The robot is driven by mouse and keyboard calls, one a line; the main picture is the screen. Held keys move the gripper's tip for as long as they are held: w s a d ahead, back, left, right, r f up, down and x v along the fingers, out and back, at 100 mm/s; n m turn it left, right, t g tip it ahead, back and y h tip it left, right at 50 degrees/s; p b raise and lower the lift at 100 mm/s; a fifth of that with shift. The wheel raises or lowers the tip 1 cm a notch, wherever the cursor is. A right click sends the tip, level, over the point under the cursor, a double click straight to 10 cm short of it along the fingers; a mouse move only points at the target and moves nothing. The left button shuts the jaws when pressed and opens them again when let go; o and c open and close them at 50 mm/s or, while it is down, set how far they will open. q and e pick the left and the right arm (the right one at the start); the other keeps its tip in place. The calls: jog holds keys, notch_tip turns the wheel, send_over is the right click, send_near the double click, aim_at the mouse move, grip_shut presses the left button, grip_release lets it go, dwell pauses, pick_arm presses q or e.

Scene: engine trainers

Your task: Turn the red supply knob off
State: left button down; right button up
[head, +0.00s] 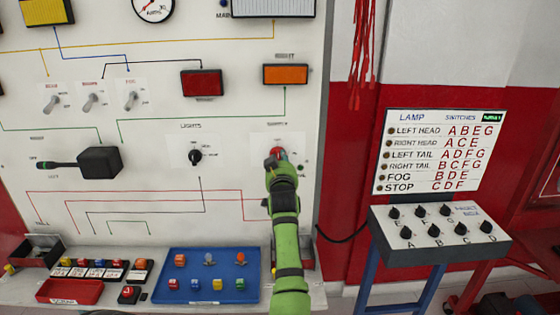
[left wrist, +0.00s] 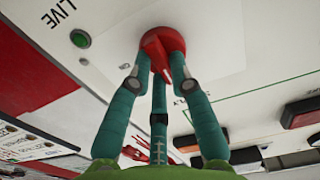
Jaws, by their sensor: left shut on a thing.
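The red supply knob (head: 277,151) sits on a white plate on the upright white panel. In the left wrist view the red knob (left wrist: 163,43) is close up, with its grip bar between teal fingers. My left gripper (head: 279,161) is at the knob, at the end of a green arm rising from the bottom. Its fingers (left wrist: 160,78) are shut on the knob's bar. The gripper hides part of the knob and its labels in the head view. My right gripper is not in view.
A green lamp (left wrist: 80,38) beside the word LIVE is near the knob. A black lights knob (head: 195,156) is to its left. A blue tray (head: 207,286) with small coloured parts lies on the shelf below. A switch box (head: 440,233) stands at right.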

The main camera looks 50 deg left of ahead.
pick_arm(q)
jog(key=c, duration=1.1)
grip_release()
jog(key=shift+r, duration=0.1)
jog(key=v, duration=0.7)
jog(key=shift+s+d, duration=0.15)
jog(key=shift+d, duration=0.1)
